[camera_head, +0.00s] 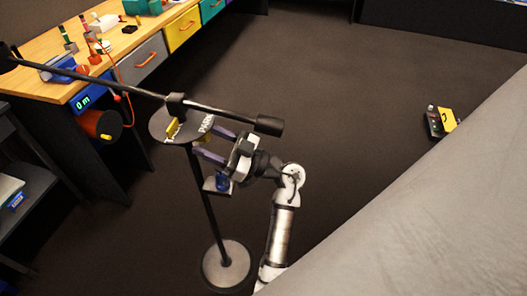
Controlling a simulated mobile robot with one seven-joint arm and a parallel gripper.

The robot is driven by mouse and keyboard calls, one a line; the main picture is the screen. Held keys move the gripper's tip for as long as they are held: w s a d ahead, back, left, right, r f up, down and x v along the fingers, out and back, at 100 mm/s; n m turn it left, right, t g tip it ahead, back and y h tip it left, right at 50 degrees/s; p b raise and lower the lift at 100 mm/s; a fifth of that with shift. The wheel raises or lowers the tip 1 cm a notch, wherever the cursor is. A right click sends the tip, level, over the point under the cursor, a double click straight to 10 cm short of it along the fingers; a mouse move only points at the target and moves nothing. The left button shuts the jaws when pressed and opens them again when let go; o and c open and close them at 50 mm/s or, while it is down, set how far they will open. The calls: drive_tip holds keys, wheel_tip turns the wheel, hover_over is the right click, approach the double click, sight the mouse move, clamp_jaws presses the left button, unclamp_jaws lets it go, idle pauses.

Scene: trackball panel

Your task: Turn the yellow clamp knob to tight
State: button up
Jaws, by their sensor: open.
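A black stand (207,205) with a round grey base rises left of my arm. Near its top is a dark round plate (158,127) with white lettering that seems to read "PARK". My gripper (205,140) has two purple fingers, spread apart and pointing left towards the plate's right edge.
A long black boom (130,87) crosses above the plate, with a thick end (269,125) near my gripper. A wooden workbench (58,92) with coloured drawers stands upper left. A small holder with a blue item (221,183) hangs beside the pole.

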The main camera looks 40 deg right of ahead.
drive_tip(key=b+v, duration=0.3)
drive_tip(key=v, duration=1)
drive_tip(key=shift+d+f, duration=0.2)
drive_tip(key=shift+d, duration=0.05)
drive_tip(key=shift+s, duration=0.1)
drive_tip(key=shift+g+y, duration=0.3)
drive_tip(key=p+x, duration=0.3)
drive_tip(key=x, duration=0.1)
drive_tip(key=p+x, duration=0.2)
drive_tip(key=x, duration=0.3)
drive_tip(key=w+d+p+x, duration=0.1)
drive_tip(key=p+x, duration=0.2)
drive_tip(key=x, duration=0.1)
drive_tip(key=shift+w+r+p, duration=0.15)
drive_tip(key=shift+p, duration=0.2)
